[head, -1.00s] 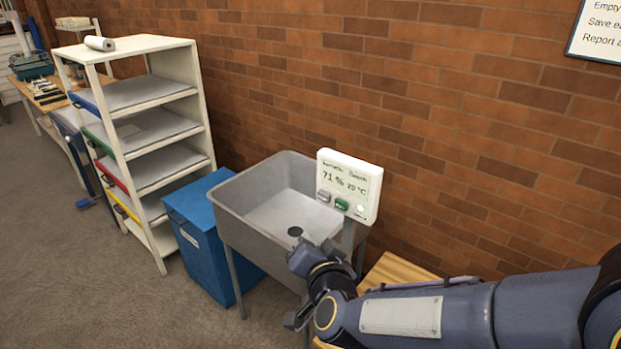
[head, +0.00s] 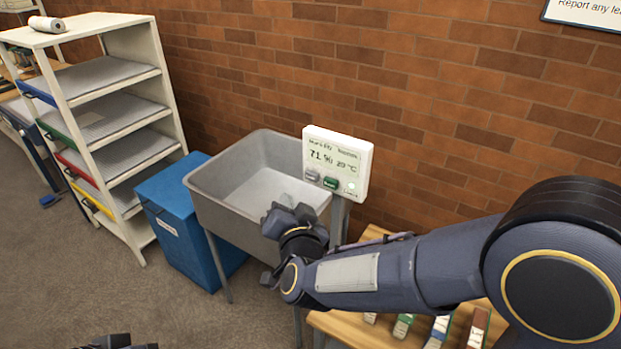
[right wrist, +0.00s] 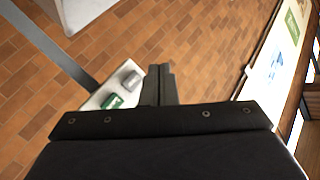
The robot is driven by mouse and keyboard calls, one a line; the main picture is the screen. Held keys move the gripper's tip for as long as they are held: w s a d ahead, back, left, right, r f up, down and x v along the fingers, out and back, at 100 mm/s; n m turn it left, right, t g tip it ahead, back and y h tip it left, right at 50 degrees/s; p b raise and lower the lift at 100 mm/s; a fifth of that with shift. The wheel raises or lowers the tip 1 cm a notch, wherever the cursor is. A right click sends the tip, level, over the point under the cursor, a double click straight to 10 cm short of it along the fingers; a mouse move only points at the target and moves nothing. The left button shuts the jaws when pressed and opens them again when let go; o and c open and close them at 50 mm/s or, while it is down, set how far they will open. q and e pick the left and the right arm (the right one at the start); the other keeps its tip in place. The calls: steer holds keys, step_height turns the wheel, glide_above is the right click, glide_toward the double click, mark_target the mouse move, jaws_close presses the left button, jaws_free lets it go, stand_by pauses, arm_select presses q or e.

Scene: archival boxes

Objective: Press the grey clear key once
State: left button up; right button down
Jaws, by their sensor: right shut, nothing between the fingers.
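The grey clear key (head: 312,174) is on the lower left of a white humidity and temperature display unit (head: 363,161). A green key (head: 330,183) sits just right of it. My right gripper (head: 283,214) is shut and empty, in front of the sink's near side, below and left of the keys in the head view. In the right wrist view, the shut fingers (right wrist: 160,84) point up the picture, and the grey key (right wrist: 131,80) is left of them, apart from them. A dark piece of my left arm or gripper (head: 120,342) shows at the bottom edge; its jaws cannot be made out.
A grey sink (head: 212,197) stands behind my right gripper, with a blue bin (head: 172,233) to its left. A shelf rack (head: 130,150) is farther left. A wooden table (head: 375,337) with several coloured items lies under my right arm. The brick wall is behind the display.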

mark_target(306, 176)
steer(key=shift+w+d+b, duration=0.4)
steer(key=shift+w+d, duration=0.5)
steer(key=shift+w, duration=0.3)
steer(key=shift+w+d+b, duration=0.35)
steer(key=shift+w+d, duration=0.55)
steer(key=shift+w, duration=0.3)
steer(key=shift+w, duration=0.1)
steer(key=shift+w+d, duration=0.25)
steer(key=shift+w+d+b, duration=0.25)
steer(key=shift+w+b, duration=0.1)
steer(key=shift+b, duration=0.05)
stand_by(0.9)
steer(key=shift+s+a, duration=0.5)
steer(key=shift+s, duration=0.2)
